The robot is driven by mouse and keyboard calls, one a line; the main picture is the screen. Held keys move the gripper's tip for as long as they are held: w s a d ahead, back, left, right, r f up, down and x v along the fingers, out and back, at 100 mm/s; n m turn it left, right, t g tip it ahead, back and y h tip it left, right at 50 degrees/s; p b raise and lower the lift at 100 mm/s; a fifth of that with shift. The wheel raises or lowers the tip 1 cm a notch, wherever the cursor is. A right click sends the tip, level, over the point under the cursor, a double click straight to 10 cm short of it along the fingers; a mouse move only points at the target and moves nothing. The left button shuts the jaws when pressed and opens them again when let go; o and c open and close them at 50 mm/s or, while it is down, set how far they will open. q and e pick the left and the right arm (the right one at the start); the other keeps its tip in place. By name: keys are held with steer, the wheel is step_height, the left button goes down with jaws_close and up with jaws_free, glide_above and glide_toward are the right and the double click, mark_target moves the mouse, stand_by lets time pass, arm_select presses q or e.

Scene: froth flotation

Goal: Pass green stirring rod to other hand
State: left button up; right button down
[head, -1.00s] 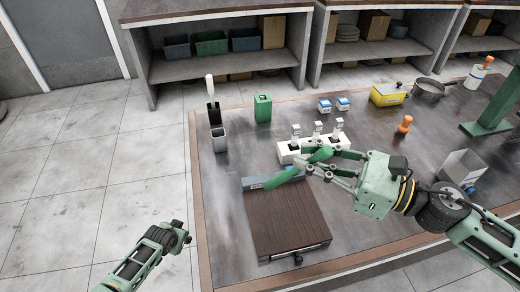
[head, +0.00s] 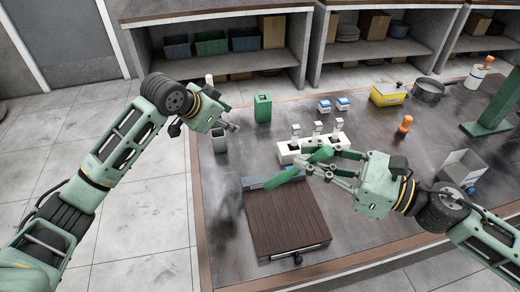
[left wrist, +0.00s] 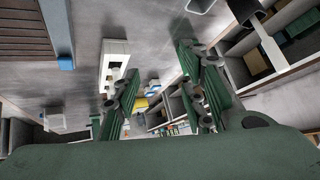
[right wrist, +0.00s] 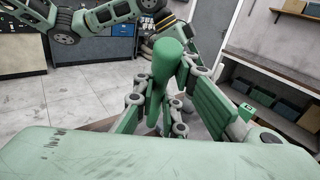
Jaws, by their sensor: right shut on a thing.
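The green stirring rod (head: 281,178) is held above the table, tilted, its lower-left end over the far edge of the brown slatted board. My right gripper (head: 320,166) is shut on it near its upper part. In the right wrist view the rod (right wrist: 166,65) stands up between the fingers, thick rounded end on top. My left gripper (head: 233,127) is at the table's far left, well apart from the rod. In the left wrist view its fingers (left wrist: 155,90) are spread with nothing between them.
The brown board (head: 285,222) lies below the rod. A white rack (head: 290,153) with several bottles stands just behind it. A grey cup (head: 219,142) and a green container (head: 262,108) stand near my left gripper. The table's front left is clear.

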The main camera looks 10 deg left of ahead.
arm_select(q)
steer(key=s+d+r+m+g+h, duration=0.25)
steer(key=s+d+r+m, duration=0.25)
steer(key=s+d+r, duration=0.4)
steer(key=m+g+y, duration=0.2)
steer(key=m, duration=0.4)
glide_toward(279, 176)
steer(key=shift+g+h, duration=0.25)
steer(key=x, duration=1.1)
steer(key=shift+w+f, duration=0.25)
steer(key=shift+f, duration=0.1)
jaws_close()
arm_select(e)
steer(key=c, duration=1.7)
jaws_free()
steer(key=shift+o, duration=0.2)
